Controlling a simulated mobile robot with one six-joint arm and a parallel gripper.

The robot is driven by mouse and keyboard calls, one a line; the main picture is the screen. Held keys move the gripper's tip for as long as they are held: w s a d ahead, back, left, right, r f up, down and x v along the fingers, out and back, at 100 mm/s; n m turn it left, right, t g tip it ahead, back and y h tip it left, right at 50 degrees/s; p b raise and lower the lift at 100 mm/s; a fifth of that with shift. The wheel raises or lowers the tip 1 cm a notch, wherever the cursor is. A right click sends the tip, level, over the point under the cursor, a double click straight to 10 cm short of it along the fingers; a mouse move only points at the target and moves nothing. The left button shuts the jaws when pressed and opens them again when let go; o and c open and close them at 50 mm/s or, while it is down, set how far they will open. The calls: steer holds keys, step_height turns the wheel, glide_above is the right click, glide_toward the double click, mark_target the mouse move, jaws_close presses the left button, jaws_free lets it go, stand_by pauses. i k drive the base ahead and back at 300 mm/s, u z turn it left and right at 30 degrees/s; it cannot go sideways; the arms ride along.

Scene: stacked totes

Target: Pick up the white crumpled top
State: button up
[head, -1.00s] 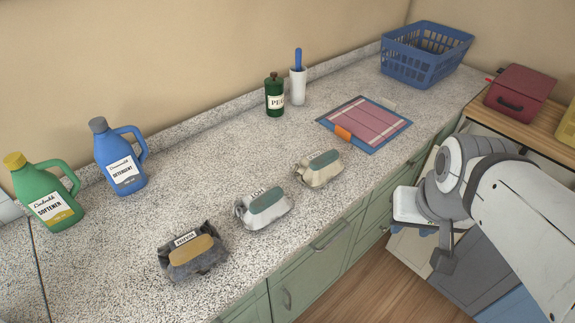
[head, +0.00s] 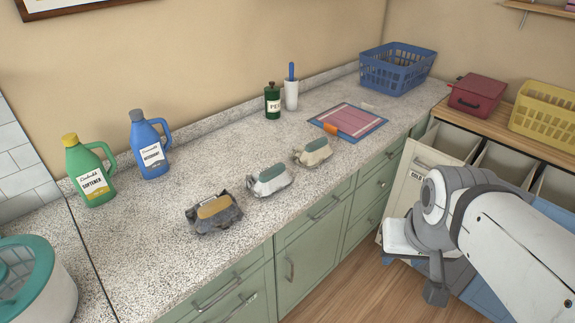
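Three crumpled cloth bundles lie in a row along the front of the speckled counter (head: 150,250). The middle bundle (head: 268,185) is white to light grey with a teal patch and a small label on top. The right bundle (head: 313,156) is cream with a teal patch. The left bundle (head: 213,215) is dark grey with a tan patch. My gripper (head: 402,252) is at the lower right, off the counter's front edge and apart from all three bundles. Its fingers are mostly hidden, so I cannot tell whether they are open.
Green softener (head: 90,172) and blue detergent (head: 150,147) bottles stand at the back left. Open bins (head: 437,152) are behind my arm.

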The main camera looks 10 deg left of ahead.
mark_target(267, 181)
steer(key=u, duration=0.15)
steer(key=i, duration=0.9)
steer(key=z, duration=0.05)
